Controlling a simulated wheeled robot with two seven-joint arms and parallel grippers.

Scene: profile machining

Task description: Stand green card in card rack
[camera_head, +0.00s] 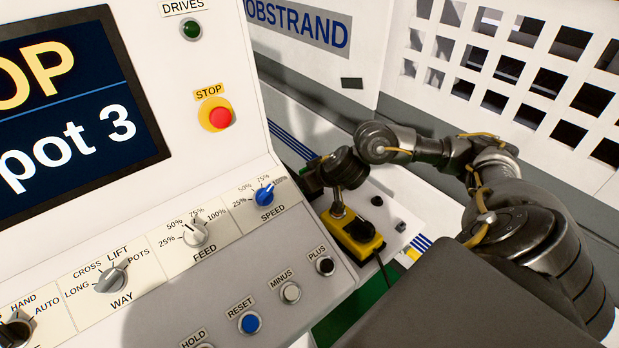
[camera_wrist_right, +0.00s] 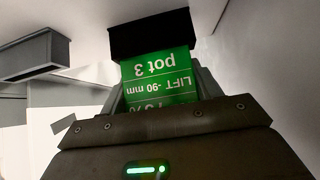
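The green card (camera_wrist_right: 160,75) shows in the right wrist view with white lettering upside down, reading "pot 3" and "LIFT -90 mm". It sits between the fingers of my right gripper (camera_wrist_right: 165,92), which appear closed on its side edges. Its near end is hidden by the gripper body. Its far end meets a black holder (camera_wrist_right: 152,36), which looks like the card rack; how deep it sits cannot be told. My left gripper is not in view.
A second dark holder (camera_wrist_right: 38,55) stands at the left of the wrist view. The head view shows the control panel with a red stop button (camera_head: 220,118) and several knobs. A yellow box (camera_head: 357,235) with a black button lies beneath my right wrist. A white grid panel stands behind.

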